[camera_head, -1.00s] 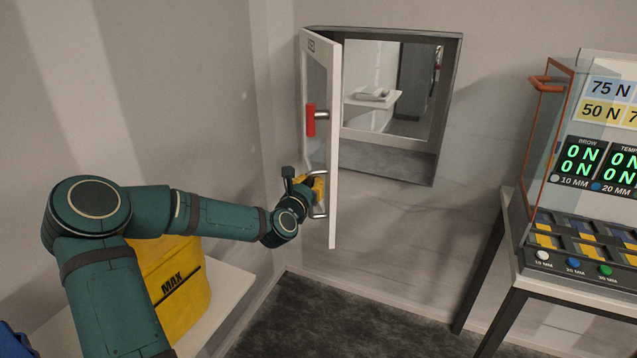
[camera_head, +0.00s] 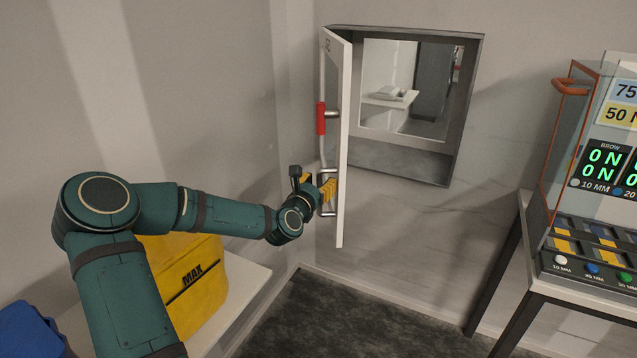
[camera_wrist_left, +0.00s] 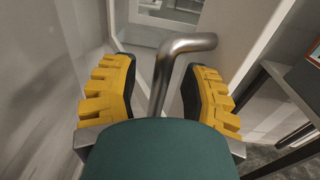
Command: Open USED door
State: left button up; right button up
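The door (camera_head: 344,140) is a narrow panel with a pale frame, hinged at the left of a wall opening (camera_head: 460,120). It stands swung well out from the wall, nearly edge-on in the head view. A red latch grip (camera_head: 321,118) sits on its outer face. Below it is a bent metal handle (camera_head: 327,211), also in the left wrist view (camera_wrist_left: 182,45). My left gripper (camera_head: 325,187) is at this handle. In the wrist view its yellow fingers (camera_wrist_left: 163,82) stand apart on both sides of the bar, with gaps visible. My right gripper is not in view.
A yellow bin (camera_head: 190,285) marked MAX stands on a white surface at lower left, under my left arm. A blue container (camera_head: 28,330) is at the corner. A bench with a display unit (camera_head: 600,170) stands at right. Dark floor lies clear between.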

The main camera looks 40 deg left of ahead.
pick_arm(q)
jog(key=shift+a, duration=0.1)
jog(key=v, duration=1.2)
